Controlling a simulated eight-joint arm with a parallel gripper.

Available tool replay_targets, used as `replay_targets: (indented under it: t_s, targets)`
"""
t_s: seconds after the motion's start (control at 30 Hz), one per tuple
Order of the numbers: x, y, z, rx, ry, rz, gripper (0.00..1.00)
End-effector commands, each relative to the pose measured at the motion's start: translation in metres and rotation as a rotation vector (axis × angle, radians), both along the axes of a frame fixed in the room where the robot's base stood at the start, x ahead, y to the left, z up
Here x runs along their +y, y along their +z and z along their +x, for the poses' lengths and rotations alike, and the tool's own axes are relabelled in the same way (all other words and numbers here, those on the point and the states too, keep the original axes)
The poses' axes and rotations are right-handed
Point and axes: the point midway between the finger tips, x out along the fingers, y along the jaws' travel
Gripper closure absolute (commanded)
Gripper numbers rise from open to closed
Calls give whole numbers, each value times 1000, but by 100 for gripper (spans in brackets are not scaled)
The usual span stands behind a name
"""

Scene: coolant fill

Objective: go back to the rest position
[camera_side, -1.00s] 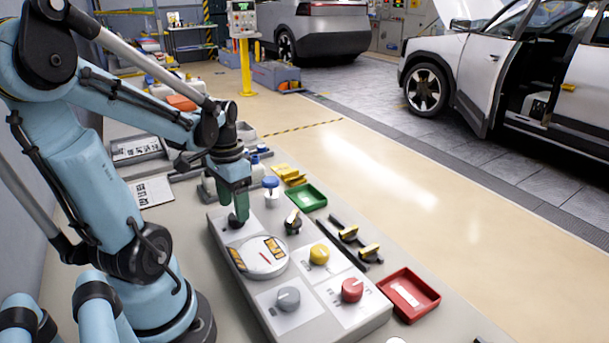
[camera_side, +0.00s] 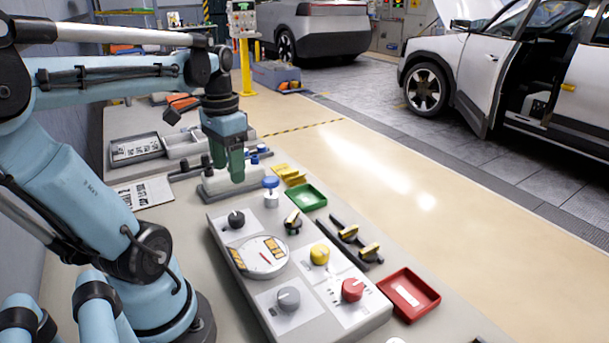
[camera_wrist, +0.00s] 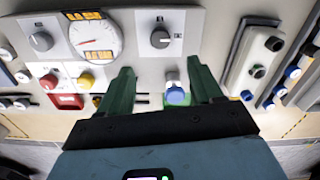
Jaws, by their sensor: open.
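My gripper (camera_side: 235,172) hangs in the air above the bench, fingers pointing down, with nothing between them. In the wrist view its green fingers (camera_wrist: 162,88) are spread apart. Below and to its right in the side view is the control panel (camera_side: 215,250). The panel carries a black knob (camera_side: 236,219), a round gauge (camera_side: 264,257), a grey knob (camera_side: 288,298), a yellow knob (camera_side: 319,254) and a red knob (camera_side: 352,290). The black knob also shows in the wrist view (camera_wrist: 160,39), apart from the fingers.
A blue-capped bottle (camera_side: 271,190) and a green tray (camera_side: 306,197) stand close to the gripper's right. A red tray (camera_side: 408,296) lies at the panel's right. Grey trays (camera_side: 136,149) and a printed card (camera_side: 145,193) lie at the left. Cars stand beyond the bench.

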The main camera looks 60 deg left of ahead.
Motion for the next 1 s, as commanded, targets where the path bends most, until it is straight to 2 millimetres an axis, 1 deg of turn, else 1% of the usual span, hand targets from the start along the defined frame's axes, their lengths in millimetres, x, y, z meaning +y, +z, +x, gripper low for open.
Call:
replay_targets:
  t_s: [0.23,0.37,0.47,0.57,0.6,0.7,0.83,0.9,1.0]
  targets:
    - [-2,-1,2,-5,-4,5,35]
    - [-16,-6,16,-53,-30,40,35]
    - [-40,-14,37,-136,-63,85,35]
    - [-71,-22,59,-253,-99,118,35]
    - [-84,-25,67,-301,-112,123,35]
    - [-117,-30,81,-417,-139,119,35]
    - [-150,-34,91,-534,-163,91,35]
    - [-163,-34,94,-577,-171,75,35]
    - [-173,-35,96,-611,-175,60,35]
